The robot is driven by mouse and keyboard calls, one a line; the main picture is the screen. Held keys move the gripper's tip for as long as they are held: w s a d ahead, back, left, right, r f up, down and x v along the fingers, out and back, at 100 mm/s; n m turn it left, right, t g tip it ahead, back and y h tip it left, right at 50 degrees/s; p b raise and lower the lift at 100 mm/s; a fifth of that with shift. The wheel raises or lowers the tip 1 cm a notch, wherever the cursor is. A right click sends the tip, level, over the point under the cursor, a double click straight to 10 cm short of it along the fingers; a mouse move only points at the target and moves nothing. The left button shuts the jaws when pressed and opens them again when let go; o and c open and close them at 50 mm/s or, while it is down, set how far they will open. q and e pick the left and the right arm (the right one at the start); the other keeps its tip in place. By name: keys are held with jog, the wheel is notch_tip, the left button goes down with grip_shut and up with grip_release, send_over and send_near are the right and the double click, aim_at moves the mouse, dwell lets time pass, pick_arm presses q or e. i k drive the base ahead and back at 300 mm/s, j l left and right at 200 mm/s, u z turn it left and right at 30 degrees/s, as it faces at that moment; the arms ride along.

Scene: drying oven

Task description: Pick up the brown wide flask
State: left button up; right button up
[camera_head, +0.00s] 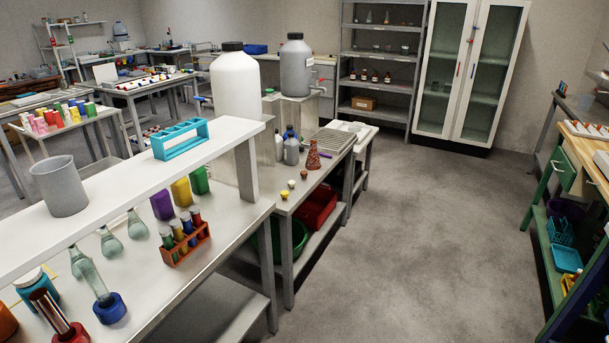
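A reddish-brown conical flask (313,156) stands upright on the second bench (292,200), near its right edge. It has a narrow neck and a wide base. It is the only flask of that colour and shape that I can make out, and nothing covers it. Neither of my grippers is in view.
Grey bottles (291,149) stand left of the flask, and a grey tray (331,141) lies behind it. Small stoppered items (284,194) are in front. A white raised shelf (120,190) crosses the near bench at left. The floor (430,240) right of the benches is clear.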

aim_at(313, 162)
jog(key=u, duration=0.2)
jog(key=i+l+u, duration=0.2)
jog(key=i+u, duration=0.2)
jog(key=i+l+u, duration=0.25)
jog(key=u, duration=0.15)
jog(key=l, duration=0.1)
